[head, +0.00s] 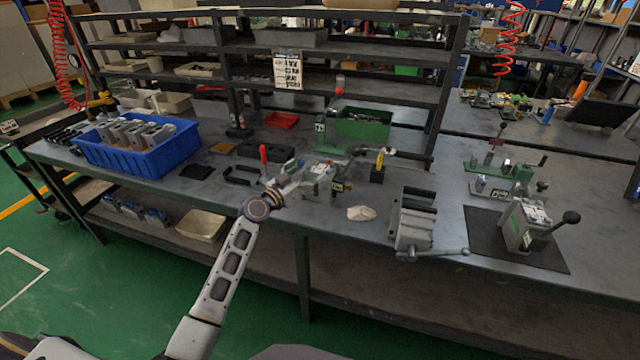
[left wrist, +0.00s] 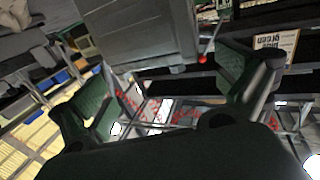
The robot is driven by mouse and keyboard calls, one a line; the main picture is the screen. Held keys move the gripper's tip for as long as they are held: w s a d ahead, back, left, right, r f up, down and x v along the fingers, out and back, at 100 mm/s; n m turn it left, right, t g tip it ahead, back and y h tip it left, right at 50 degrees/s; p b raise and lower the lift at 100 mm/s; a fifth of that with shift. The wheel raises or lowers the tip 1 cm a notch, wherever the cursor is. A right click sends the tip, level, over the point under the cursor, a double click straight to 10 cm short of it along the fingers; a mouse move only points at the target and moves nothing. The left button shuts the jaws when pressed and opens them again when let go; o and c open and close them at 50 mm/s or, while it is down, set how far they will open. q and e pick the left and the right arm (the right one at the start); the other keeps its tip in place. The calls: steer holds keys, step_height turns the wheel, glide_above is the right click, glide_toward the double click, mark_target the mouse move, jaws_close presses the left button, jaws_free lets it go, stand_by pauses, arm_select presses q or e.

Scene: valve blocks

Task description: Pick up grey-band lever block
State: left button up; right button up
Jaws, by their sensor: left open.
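My left gripper (head: 285,187) reaches over the bench's front edge, beside a grey block-like fixture (head: 318,182) with a red upright handle close by. In the left wrist view my left gripper (left wrist: 165,95) has its two dark fingers spread apart. A large grey block (left wrist: 140,32) shows just beyond and between them, with no clear grip on it. A lever block (head: 525,225) with a black ball knob stands on a dark mat at the right. Several grey blocks (head: 135,132) stand in the blue bin. I cannot make out a grey band on any block. My right gripper is not in view.
The blue bin (head: 150,160) stands at the bench's left. A grey vise (head: 413,228) sits at the front edge, right of a pale cloth (head: 361,213). A green press (head: 335,130) and green bin (head: 364,126) stand behind. Shelves (head: 350,57) rise at the back.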

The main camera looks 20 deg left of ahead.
arm_select(q)
steer(key=shift+w+d, duration=0.2)
steer(key=shift+w, duration=0.3)
jaws_close()
stand_by(0.8)
stand_by(0.5)
steer(key=shift+w+r, duration=0.1)
steer(key=shift+r, duration=0.15)
